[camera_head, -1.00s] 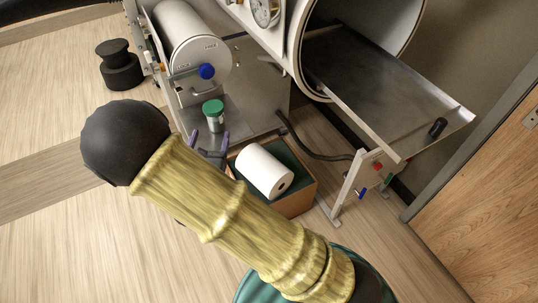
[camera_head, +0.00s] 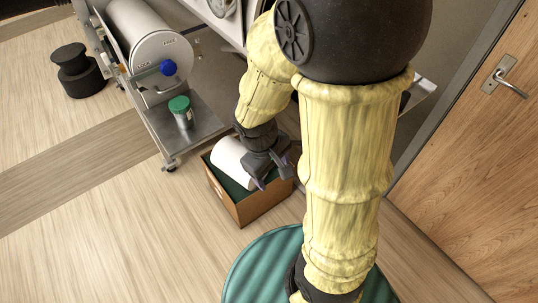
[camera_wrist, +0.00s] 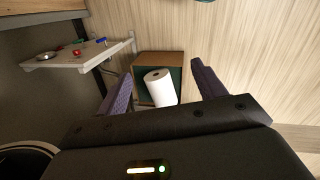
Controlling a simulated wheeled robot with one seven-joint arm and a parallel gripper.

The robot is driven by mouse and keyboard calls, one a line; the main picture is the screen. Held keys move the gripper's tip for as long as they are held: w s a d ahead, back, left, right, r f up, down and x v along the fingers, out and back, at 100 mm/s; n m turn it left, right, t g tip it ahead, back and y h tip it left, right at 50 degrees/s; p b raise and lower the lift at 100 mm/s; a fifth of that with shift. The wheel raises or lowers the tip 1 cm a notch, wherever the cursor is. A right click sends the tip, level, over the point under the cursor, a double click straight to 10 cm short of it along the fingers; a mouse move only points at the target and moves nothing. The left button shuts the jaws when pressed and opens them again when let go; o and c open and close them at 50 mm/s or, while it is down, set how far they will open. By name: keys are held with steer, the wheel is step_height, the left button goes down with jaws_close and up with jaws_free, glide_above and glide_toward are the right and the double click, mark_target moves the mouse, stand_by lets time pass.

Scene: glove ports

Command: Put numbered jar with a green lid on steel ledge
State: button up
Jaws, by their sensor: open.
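The jar with a green lid (camera_head: 180,109) stands upright on a steel ledge (camera_head: 205,121) in front of the cylindrical chamber with a blue knob, left of my arm in the head view. My gripper (camera_head: 264,180) is away from the jar, to its lower right, above the open box. In the wrist view my gripper's purple fingers (camera_wrist: 165,90) are spread apart with nothing held between them. The jar's number is too small to read, and the jar is not seen in the wrist view.
An open box (camera_head: 239,213) with a green lining holds a white roll (camera_head: 232,160), below my gripper. A black weight-like object (camera_head: 78,72) stands on the floor at left. A wooden door (camera_head: 465,150) bounds the right. The floor at lower left is clear.

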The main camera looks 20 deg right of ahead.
steer(key=r+m+t, duration=0.1)
steer(key=w+r+m+y, duration=0.1)
steer(key=m, duration=0.1)
steer(key=w+r+m+t+y, duration=0.1)
steer(key=m, duration=0.1)
steer(key=shift+a+t, duration=0.1)
steer(key=shift+t, duration=0.2)
steer(key=w+p+v, duration=0.1)
steer(key=p+v, duration=0.5)
steer(key=shift+r, duration=0.35)
steer(key=shift+w, duration=0.1)
stand_by(0.5)
